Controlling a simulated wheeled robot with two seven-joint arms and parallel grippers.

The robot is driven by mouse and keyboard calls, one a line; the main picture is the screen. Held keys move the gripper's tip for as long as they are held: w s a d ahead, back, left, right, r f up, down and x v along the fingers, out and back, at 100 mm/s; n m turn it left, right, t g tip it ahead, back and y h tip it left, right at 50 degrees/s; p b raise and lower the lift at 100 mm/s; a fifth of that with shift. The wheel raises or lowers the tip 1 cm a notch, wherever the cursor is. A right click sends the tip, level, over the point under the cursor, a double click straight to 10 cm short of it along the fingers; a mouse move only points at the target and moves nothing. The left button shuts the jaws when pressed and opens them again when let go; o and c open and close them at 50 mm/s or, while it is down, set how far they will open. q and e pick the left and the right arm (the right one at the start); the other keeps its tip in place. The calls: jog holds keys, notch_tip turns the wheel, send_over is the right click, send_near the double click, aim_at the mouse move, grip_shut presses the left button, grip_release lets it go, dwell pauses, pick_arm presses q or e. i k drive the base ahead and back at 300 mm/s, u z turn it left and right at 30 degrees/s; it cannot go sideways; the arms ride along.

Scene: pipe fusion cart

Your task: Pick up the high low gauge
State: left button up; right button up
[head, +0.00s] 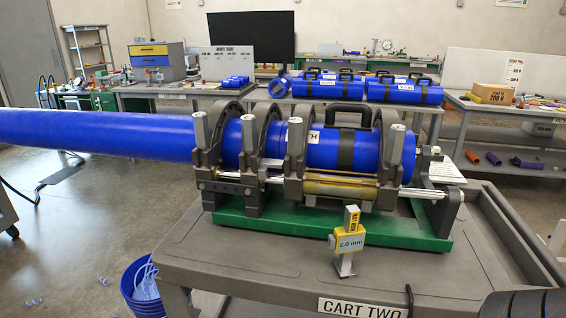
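Neither of my grippers can be made out in the head view.
The fusion machine (290,185) clamps a long blue pipe (90,130) that runs out to the left. A dark ridged object (525,304) fills the bottom right corner. A blue bucket (142,290) stands on the floor at left. The cart top left of the gauge is clear.

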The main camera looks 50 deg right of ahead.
aim_at(350, 238)
jog(key=z, duration=3)
jog(key=k, duration=0.3)
jog(key=u, duration=0.5)
